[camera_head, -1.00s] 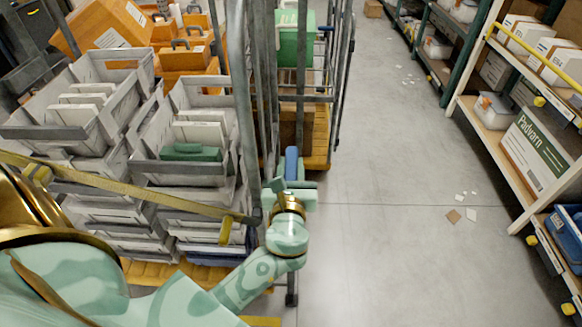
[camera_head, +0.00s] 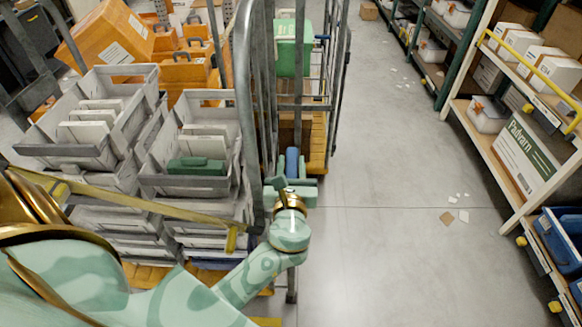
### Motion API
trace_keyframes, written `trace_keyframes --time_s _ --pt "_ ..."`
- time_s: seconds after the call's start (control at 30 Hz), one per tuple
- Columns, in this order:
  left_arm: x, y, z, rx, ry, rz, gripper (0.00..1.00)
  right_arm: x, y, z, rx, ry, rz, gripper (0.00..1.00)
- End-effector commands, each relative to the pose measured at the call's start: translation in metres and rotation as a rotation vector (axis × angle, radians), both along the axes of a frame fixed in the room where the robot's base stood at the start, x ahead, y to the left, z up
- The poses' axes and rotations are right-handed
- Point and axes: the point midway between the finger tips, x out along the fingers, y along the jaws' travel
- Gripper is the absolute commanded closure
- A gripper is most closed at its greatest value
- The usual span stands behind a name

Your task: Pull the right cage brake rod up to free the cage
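A near roll cage (camera_head: 244,70) with grey tube posts stands at the left, loaded with stacked grey crates. A short blue upright grip (camera_head: 292,160), which looks like the brake rod's handle, shows beside its right-hand post. My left gripper (camera_head: 291,183) is at the lower end of this grip, with pale green finger parts close around or against it. The gripper's own body and the steep view hide the contact, so I cannot tell whether it is shut. My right gripper is not in view.
Another cage (camera_head: 335,85) with a green crate (camera_head: 293,48) stands just behind. Shelving (camera_head: 508,205) with cartons lines the right side. The grey floor (camera_head: 385,190) between is clear but for paper scraps. A yellow strap (camera_head: 130,207) crosses the near crates.

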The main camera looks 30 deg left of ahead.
Motion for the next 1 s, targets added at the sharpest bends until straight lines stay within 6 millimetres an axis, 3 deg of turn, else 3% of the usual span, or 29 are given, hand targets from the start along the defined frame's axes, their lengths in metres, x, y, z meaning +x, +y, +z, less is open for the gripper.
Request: trace_keyframes --time_s 0.33,0.47,1.0 --pt "-0.001 -0.001 -0.001 -0.004 0.002 0.000 0.51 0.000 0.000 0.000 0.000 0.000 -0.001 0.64" --pt "-0.010 -0.007 -0.002 -0.004 0.005 -0.002 0.51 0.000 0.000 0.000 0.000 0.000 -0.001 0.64" --pt "-0.121 -0.074 -0.003 -0.003 0.004 0.000 0.51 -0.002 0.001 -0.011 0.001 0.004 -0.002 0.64"
